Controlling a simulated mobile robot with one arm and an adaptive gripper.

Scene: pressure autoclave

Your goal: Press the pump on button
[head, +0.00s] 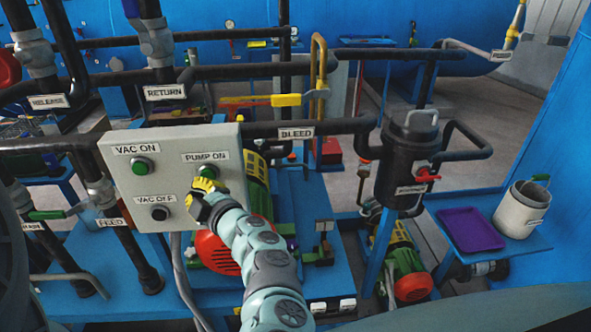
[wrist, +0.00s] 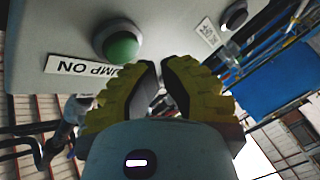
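A pale grey control box (head: 122,190) carries the green pump on button (head: 207,171), under a PUMP ON label (head: 205,156). My gripper (head: 204,185), with yellow ridged fingers, is in front of the box, just below that button in the head view, and hides the panel's lower right part. In the wrist view the green button (wrist: 122,46) shows fully, with its label upside down beside it. My fingertips (wrist: 160,68) are nearly together with nothing between them, beside the button in the picture. I cannot tell their exact distance from the panel.
A green VAC ON button (head: 142,166) and a black VAC OFF button (head: 160,213) sit on the box's left half. Dark pipes surround the box. A black vessel (head: 405,160), a purple tray (head: 470,230) and a white bucket (head: 520,210) stand to the right.

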